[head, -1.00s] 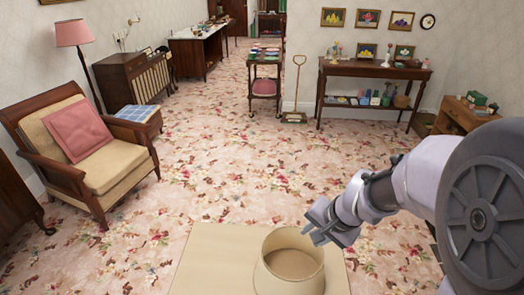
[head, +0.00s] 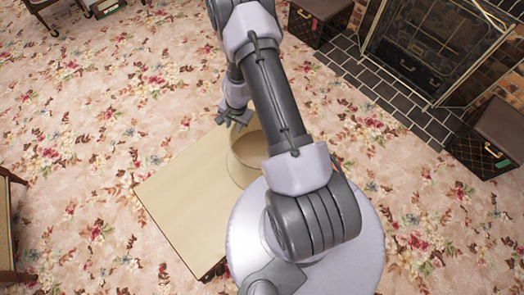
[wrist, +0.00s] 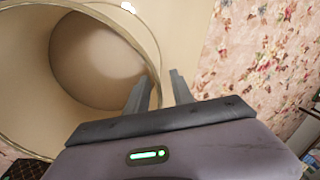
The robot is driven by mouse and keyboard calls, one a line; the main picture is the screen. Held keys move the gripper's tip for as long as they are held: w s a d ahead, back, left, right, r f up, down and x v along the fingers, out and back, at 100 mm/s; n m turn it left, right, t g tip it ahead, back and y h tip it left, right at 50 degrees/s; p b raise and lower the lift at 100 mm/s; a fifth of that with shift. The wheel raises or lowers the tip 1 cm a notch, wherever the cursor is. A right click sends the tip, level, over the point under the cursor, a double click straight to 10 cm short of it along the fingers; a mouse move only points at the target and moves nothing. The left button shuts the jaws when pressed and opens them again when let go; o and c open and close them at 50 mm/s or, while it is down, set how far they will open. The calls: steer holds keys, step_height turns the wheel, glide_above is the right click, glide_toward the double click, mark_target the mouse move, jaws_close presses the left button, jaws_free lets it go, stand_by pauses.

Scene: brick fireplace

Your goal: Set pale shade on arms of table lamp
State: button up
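The pale shade (head: 241,160), a wide cream drum with an open top, stands near the corner of a flat tan surface (head: 183,208). My gripper (head: 232,118) is at its rim on the far side. In the wrist view the shade (wrist: 40,70) fills the upper left, its round opening facing the camera. My gripper's fingers (wrist: 158,92) are apart, with the shade's edge between their tips. One finger is on the opening's side and the other beside the outer wall. A firm hold on the wall is not visible. No table lamp can be made out.
Floral carpet (head: 90,160) lies open around the tan surface. A fireplace screen (head: 425,45) and dark tiled hearth (head: 385,85) are at the upper right, with dark boxes (head: 490,135) beside them. A wooden chair edge (head: 8,230) shows at the left.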

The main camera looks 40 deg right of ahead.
mark_target(235, 131)
steer(key=f+b, duration=0.2)
steer(key=f, duration=0.1)
steer(key=f+b, duration=0.1)
steer(key=f, duration=0.1)
steer(key=shift+w+f, duration=0.2)
steer(key=shift+w, duration=0.05)
steer(key=shift+r, duration=0.1)
jaws_close()
steer(key=shift+r, duration=0.15)
